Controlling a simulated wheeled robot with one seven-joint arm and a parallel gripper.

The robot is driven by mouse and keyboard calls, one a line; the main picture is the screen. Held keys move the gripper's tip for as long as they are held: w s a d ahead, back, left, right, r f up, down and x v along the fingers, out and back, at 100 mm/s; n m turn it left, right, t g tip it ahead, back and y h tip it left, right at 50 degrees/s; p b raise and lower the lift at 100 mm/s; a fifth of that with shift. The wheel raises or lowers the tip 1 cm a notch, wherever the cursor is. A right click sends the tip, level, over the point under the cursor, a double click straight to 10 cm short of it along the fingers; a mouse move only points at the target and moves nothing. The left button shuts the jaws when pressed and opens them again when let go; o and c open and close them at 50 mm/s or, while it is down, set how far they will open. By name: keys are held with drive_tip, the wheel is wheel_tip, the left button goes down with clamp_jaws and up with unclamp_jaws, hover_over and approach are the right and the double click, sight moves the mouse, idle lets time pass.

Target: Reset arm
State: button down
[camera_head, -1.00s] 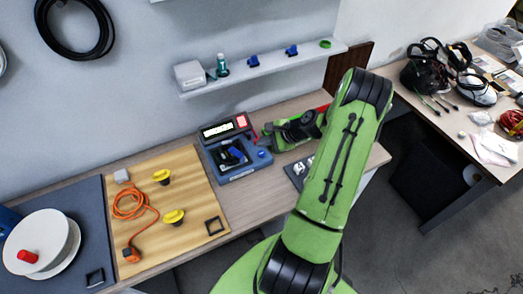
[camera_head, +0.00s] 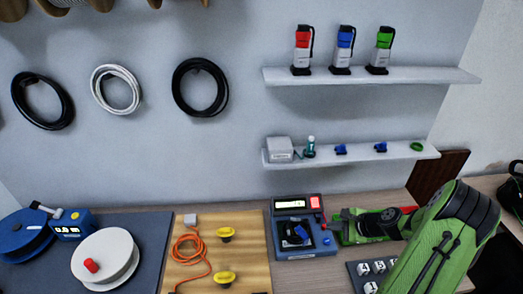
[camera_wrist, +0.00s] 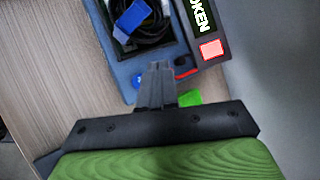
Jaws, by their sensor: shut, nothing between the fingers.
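My gripper (camera_wrist: 157,72) shows in the wrist view with its two grey fingers together and nothing between them. It is above the table beside a blue-grey tester box (camera_wrist: 135,82), close to the box's edge; I cannot tell if they touch. In the head view my green arm (camera_head: 445,240) comes up from the lower right and bends down to the right of the tester box (camera_head: 304,250). The fingertips are not clear there. The box has a lit screen (camera_head: 290,204), a red button (camera_head: 315,202) and a recess holding a blue plug and black cable.
A wooden board (camera_head: 253,265) holds an orange cable (camera_head: 190,246) and yellow knobs (camera_head: 226,233). A white reel (camera_head: 105,262) lies at left. A dark tray (camera_head: 358,283) of small pieces is by my arm. Two wall shelves (camera_head: 350,155) (camera_head: 370,77) overhang behind.

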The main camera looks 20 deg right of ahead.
drive_tip(key=s+a+r+n+g+h, duration=0.15)
drive_tip(key=a+r+n+g, duration=0.25)
drive_tip(key=a+r+n, duration=0.95)
drive_tip(key=s+a+r+n+h, duration=0.1)
drive_tip(key=s+a+r+n, duration=0.3)
drive_tip(key=s, duration=0.5)
drive_tip(key=s+a+r+n+t+h, duration=0.1)
drive_tip(key=s+a+r+n, duration=0.3)
drive_tip(key=s+a+r, duration=0.3)
drive_tip(key=shift+s+a+b, duration=0.45)
drive_tip(key=shift+s+a, duration=0.4)
drive_tip(key=shift+a, duration=0.1)
drive_tip(key=shift+n, duration=0.25)
